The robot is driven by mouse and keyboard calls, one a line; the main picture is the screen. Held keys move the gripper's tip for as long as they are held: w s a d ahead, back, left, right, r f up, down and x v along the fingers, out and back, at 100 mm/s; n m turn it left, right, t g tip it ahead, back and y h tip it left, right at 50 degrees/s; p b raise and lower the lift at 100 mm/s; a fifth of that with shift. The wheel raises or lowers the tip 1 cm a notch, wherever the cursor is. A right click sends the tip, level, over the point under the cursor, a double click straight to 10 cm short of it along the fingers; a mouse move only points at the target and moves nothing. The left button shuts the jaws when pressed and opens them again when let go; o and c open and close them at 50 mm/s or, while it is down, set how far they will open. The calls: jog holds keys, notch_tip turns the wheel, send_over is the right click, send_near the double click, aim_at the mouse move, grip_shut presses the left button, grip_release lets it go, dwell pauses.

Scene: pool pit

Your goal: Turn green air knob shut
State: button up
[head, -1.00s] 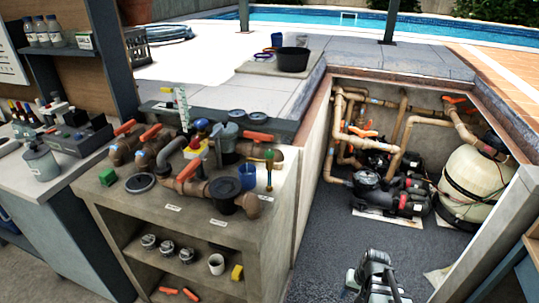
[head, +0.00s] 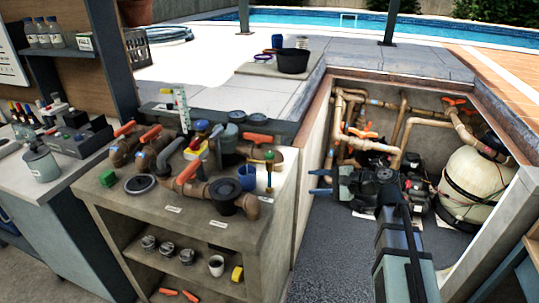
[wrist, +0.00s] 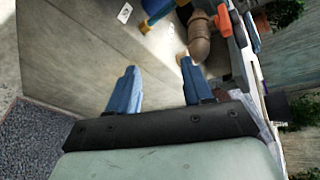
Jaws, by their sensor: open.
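The fingers are apart and empty, as the wrist view (wrist: 158,68) also shows. I cannot make out the green knob in the wrist view.
Orange-handled pipes (head: 188,173) crowd the bench top (head: 165,222). My arm is over the pit, where pumps and a cream tank (head: 475,190) stand to the right.

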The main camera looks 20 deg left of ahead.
aim_at(273, 155)
notch_tip(273, 155, up, 7)
jog(key=s+a+m+g+y, duration=0.15)
jog(key=m+y, duration=0.25)
jog(key=m, duration=0.7)
jog(key=shift+t, duration=0.25)
jog(key=a, duration=0.4)
jog(key=w+a, duration=0.1)
jog(key=a, duration=0.8)
jog(key=shift+w+a, duration=0.25)
jog(key=shift+a, duration=0.15)
jog(key=c, duration=0.9)
